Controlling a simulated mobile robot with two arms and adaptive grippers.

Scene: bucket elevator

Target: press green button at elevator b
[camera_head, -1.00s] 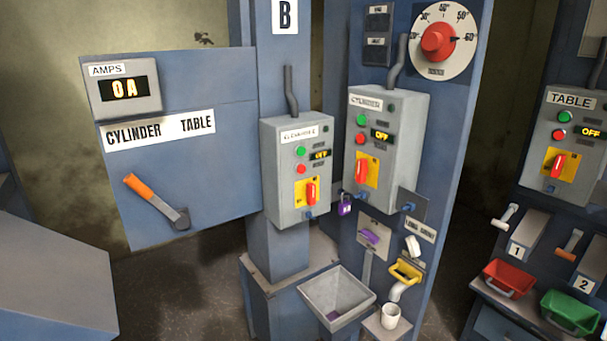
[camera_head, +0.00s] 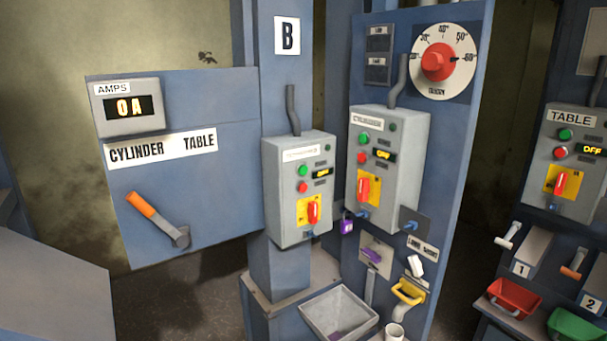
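A blue column carries a sign B (camera_head: 288,36). On it hangs a grey control box (camera_head: 300,190) with a blurred label, a green button (camera_head: 301,170), a red button (camera_head: 303,187), a lit display and a red switch on a yellow plate (camera_head: 312,212). To its right a second grey box, labelled CYLINDER (camera_head: 390,160), has its own green button (camera_head: 364,140), an OFF display and a red switch. A TABLE box (camera_head: 567,163) at the far right also has a green button (camera_head: 565,135). Neither of my grippers shows in this view.
A panel (camera_head: 190,220) at left bears an AMPS display reading 0A and an orange-handled lever (camera_head: 155,216). A red-pointer dial (camera_head: 437,62), a purple padlock (camera_head: 346,224), a grey hopper (camera_head: 338,310), a yellow handle (camera_head: 409,291) and red and green bins (camera_head: 515,297) surround the boxes.

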